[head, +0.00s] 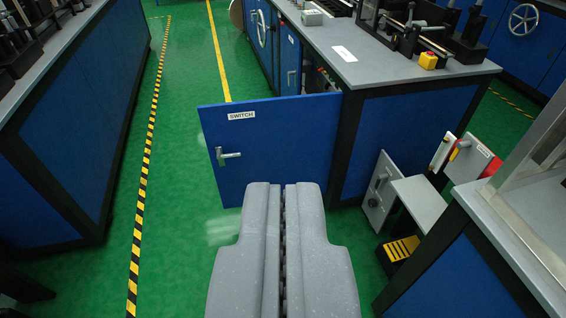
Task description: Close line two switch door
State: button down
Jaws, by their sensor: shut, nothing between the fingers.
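The blue switch door (285,145) stands open, swung out from the side of the blue machine cabinet in the middle of the head view. It carries a white label reading SWITCH (242,116) and a grey lever handle (228,155) near its left edge. Its hinge side is at the right, by the cabinet's black corner post. My gripper (284,190) is shut and empty, pointing forward at the bottom middle. In the picture its tips overlap the door's lower edge; I cannot tell whether they touch it. The switch compartment behind the door is mostly hidden.
A blue bench (70,130) stands at the left, with striped floor tape (143,180) beside it. Green floor (185,190) is clear left of the door. At the right are a grey step (420,200), a leaning grey panel (380,190) and another bench (480,270).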

aim_at(282, 140)
jog(key=u, duration=0.25)
jog(key=i, duration=1.3)
jog(key=z, duration=0.3)
